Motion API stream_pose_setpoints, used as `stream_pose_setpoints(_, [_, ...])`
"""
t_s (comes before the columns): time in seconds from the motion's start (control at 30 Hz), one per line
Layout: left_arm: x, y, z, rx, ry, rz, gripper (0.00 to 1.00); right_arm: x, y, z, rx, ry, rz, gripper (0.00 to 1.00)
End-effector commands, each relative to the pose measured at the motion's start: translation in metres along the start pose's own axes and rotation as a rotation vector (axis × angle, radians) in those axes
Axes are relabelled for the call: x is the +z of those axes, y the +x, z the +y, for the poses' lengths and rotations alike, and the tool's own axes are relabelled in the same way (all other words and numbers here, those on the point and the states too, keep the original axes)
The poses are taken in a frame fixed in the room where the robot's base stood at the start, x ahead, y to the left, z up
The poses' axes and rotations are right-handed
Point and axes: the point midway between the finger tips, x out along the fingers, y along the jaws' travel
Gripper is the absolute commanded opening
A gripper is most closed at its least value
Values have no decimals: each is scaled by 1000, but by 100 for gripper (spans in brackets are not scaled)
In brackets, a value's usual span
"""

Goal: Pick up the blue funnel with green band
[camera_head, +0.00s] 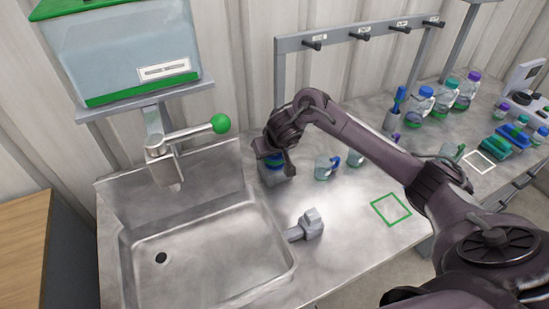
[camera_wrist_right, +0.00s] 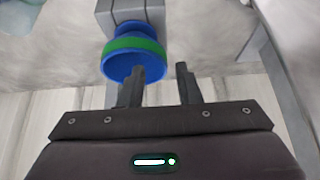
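The blue funnel with green band (camera_wrist_right: 135,50) is in the upper middle of the right wrist view, its wide blue rim facing the gripper. It sits against a grey block-like holder (camera_wrist_right: 130,10). My right gripper (camera_wrist_right: 162,76) is open; one finger overlaps the funnel's rim in the picture, the other is off to its right with a gap between. I cannot tell whether a finger touches the funnel. In the head view my right gripper (camera_head: 275,158) is beside the sink and partly hides a blue and green item (camera_head: 272,163) beneath it. My left gripper is not in view.
A steel sink (camera_head: 195,250) with a green-knobbed lever (camera_head: 220,123) is at left. A grey fitting (camera_head: 309,225) lies near its right edge. A green square outline (camera_head: 391,209) marks clear counter.

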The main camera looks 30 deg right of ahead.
Motion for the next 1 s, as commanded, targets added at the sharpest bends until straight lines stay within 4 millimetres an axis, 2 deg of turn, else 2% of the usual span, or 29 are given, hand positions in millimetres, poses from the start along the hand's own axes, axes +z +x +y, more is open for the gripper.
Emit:
stream_pose_setpoints(0.2, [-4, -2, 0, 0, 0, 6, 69, -3, 31, -1, 0, 1, -2, 31])
stream_pose_setpoints(0.4, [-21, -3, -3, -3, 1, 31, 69, -3, 37, -1, 0, 0, 1, 31])
stream_pose_setpoints(0.5, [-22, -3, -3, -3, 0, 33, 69, -3, 37, -1, 0, 0, 1, 31])
stream_pose_setpoints(0.73, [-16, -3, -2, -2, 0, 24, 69, -3, 36, -1, 0, 0, 0, 2])
stream_pose_setpoints(1.0, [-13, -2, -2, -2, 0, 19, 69, -3, 37, -1, 0, 0, 0, 0])
